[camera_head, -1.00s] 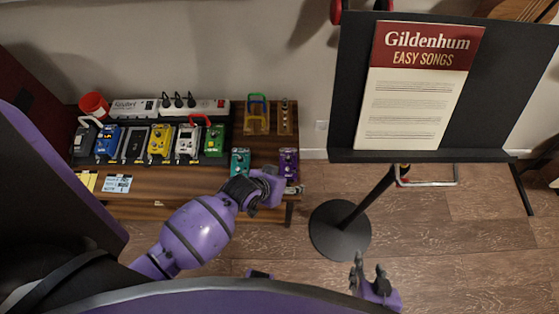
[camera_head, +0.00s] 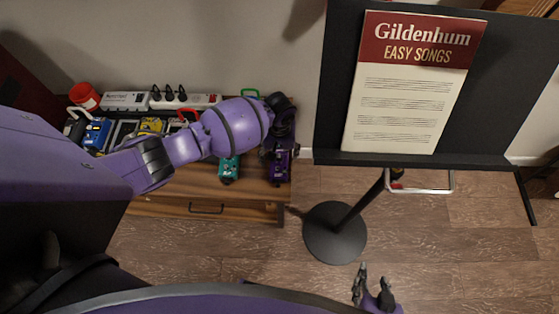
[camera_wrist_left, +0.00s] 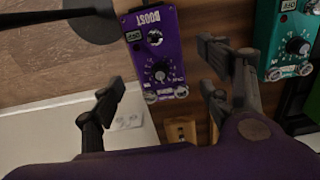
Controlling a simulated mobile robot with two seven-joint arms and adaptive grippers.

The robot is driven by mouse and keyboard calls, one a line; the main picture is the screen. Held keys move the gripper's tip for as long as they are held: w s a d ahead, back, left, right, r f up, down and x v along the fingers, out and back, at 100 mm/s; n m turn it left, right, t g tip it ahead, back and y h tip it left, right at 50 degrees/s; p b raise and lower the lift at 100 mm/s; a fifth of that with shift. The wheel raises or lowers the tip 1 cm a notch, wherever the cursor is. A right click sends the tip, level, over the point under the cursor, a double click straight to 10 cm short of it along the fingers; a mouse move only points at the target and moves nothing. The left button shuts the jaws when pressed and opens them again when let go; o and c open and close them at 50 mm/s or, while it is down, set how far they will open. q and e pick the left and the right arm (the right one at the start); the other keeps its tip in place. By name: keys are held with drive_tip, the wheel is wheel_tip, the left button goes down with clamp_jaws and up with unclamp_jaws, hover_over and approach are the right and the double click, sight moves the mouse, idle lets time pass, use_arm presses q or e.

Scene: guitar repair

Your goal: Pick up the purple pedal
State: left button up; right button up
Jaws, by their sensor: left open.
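The purple pedal (camera_head: 279,167) lies near the right end of the wooden bench in the head view. In the left wrist view the purple pedal (camera_wrist_left: 155,55) shows its BOOST label and a knob. My left gripper (camera_wrist_left: 158,108) is open, with the pedal ahead of and between its two fingers, not gripped. In the head view my left gripper (camera_head: 277,150) is over the pedal's back end and hides part of it. My right gripper (camera_head: 371,290) is at the lower middle right, away from the bench, its fingers apart and empty.
A teal pedal (camera_head: 229,168) sits just left of the purple one. Several other pedals and a power strip (camera_head: 127,101) are along the bench, partly behind my left arm. A music stand (camera_head: 334,230) with a songbook (camera_head: 410,85) stands to the right. A wall is behind.

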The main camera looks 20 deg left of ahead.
sight(280, 157)
use_arm(q)
drive_tip(key=f, duration=0.4)
drive_tip(key=shift+s+f+b, duration=0.2)
drive_tip(key=shift+b, duration=0.2)
drive_tip(key=shift+c, duration=0.4)
drive_tip(key=c, duration=1.4)
drive_tip(key=shift+w+d+r, duration=0.1)
drive_tip(key=shift+c, duration=0.4)
drive_tip(key=shift+r, duration=0.1)
